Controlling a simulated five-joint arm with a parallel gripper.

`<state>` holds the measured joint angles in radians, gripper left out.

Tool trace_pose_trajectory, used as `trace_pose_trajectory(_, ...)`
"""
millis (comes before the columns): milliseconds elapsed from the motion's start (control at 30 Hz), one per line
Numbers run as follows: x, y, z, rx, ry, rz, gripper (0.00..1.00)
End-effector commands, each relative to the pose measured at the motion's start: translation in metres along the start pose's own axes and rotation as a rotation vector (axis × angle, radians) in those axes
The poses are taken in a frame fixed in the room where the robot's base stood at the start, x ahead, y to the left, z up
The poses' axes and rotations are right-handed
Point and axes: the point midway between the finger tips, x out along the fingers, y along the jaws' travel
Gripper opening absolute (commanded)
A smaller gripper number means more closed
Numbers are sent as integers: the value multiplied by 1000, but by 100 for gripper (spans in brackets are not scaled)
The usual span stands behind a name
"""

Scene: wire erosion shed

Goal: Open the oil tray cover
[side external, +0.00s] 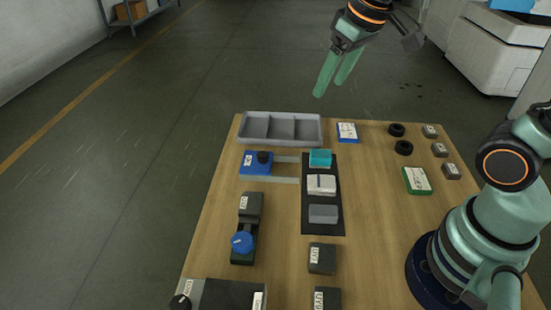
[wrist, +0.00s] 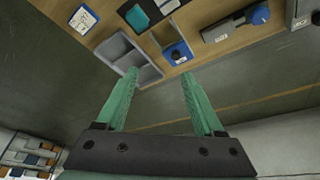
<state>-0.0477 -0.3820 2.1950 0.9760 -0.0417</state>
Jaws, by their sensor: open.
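I cannot tell for sure which item is the oil tray cover, as the labels are too small to read. A blue block with a black knob (side external: 252,168) sits at the left end of two pale rails, and shows in the wrist view (wrist: 176,58). In front of it stands a dark unit with a blue knob (side external: 242,243), also in the wrist view (wrist: 235,24). A dark box with a black knob (side external: 232,296) is cut off at the front edge. My gripper (side external: 330,88) is open and empty, high beyond the table's back edge; its fingers show in the wrist view (wrist: 159,75).
A grey compartment tray (side external: 280,142) stands at the back left. A black mat (side external: 323,229) carries teal, white and grey blocks. Black rings (side external: 403,148), small grey blocks (side external: 439,150) and a green-and-white box (side external: 417,181) lie right. Dark blocks (side external: 321,258) stand at front.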

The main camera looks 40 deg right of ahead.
Motion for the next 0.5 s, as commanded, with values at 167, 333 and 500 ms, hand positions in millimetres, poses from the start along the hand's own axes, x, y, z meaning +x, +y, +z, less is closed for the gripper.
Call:
trace_pose_trajectory(167, 23, -11, -35, -57, -95, -15, 70)
trace_pose_trajectory(333, 53, -23, -63, -110, -178, -28, 70)
trace_pose_trajectory(500, 92, -37, -84, -162, -261, -40, 70)
